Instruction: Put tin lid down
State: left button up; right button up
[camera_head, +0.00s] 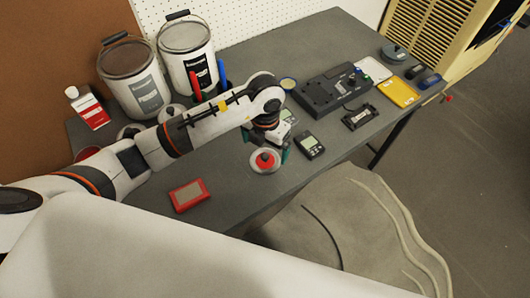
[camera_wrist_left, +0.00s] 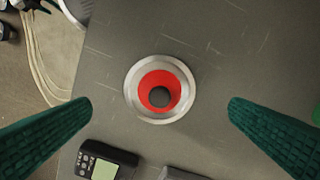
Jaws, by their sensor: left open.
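The tin lid (camera_head: 265,161) is a round silver disc with a red centre and a dark knob. It lies flat on the grey workbench (camera_head: 240,185), near the front edge. In the left wrist view the lid (camera_wrist_left: 132,92) sits mid-frame, between the two green fingers but touching neither. My left gripper (camera_head: 267,147) is open and empty, just above and behind the lid, and it also shows in the left wrist view (camera_wrist_left: 160,108). The arm hides part of the bench behind it. My right gripper is not in view.
A red-framed box (camera_head: 189,195) lies left of the lid. A small black meter (camera_head: 310,145) is close on its right. Two paint tins (camera_head: 134,82) (camera_head: 187,55) stand at the back left. A black device (camera_head: 332,90) and yellow case (camera_head: 398,92) are further right.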

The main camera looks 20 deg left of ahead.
aim_at(265, 156)
pick_arm(q)
notch_tip(265, 156, up, 7)
jog(key=shift+f, duration=0.2)
dwell(0.6)
